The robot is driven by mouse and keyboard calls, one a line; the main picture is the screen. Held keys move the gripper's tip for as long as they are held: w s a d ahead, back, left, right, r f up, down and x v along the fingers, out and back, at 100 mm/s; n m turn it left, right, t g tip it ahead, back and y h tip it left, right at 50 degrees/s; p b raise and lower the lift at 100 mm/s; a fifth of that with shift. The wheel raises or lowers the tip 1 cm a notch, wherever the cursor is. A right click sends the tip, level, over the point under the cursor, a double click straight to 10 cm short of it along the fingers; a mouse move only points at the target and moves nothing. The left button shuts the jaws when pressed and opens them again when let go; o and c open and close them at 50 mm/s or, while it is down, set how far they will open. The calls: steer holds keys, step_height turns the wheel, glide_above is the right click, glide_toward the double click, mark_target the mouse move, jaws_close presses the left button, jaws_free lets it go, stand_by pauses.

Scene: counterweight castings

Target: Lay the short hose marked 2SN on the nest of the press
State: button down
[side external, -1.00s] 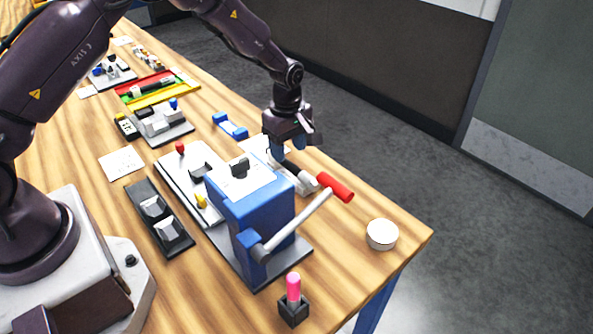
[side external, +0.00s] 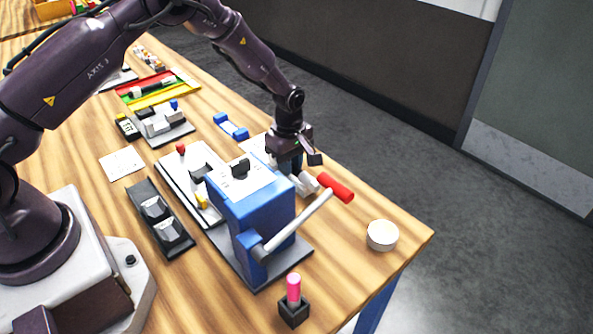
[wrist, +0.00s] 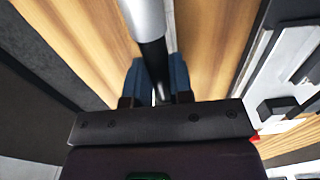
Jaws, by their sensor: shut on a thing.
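My gripper (side external: 291,166) is low over the far side of the table, behind the blue press (side external: 250,212). In the wrist view its blue fingertips (wrist: 155,80) are shut on a dark hose (wrist: 153,58) with a silver end fitting (wrist: 143,16). Pale silver fittings (side external: 307,183) show beside the gripper in the side view. No 2SN marking is legible. The press has a silver lever (side external: 298,222) with a red grip (side external: 336,187). I cannot make out its nest clearly; a dark block (side external: 240,168) shows at its top.
A white round tin (side external: 382,235) stands near the table corner. A pink-topped item in a black holder (side external: 293,305) stands at the front. A pale plate with red and yellow knobs (side external: 187,165) and a black double tray (side external: 160,217) lie left of the press.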

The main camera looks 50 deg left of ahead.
steer(key=shift+r, duration=0.15)
steer(key=r, duration=0.9)
steer(key=shift+a+r, duration=0.25)
steer(key=s+a+r+m, duration=0.4)
steer(key=a+m, duration=0.1)
steer(key=a, duration=0.2)
steer(key=s+d+r+m, duration=0.3)
steer(key=s+d+m, duration=0.5)
steer(key=m, duration=0.5)
steer(key=shift+d, duration=0.6)
step_height(320, 180, up, 5)
steer(key=w+a+n, duration=0.2)
steer(key=w+n, duration=1)
steer(key=n, duration=0.6)
step_height(320, 180, down, 12)
steer(key=shift+d+r, duration=0.1)
steer(key=shift+d, duration=0.05)
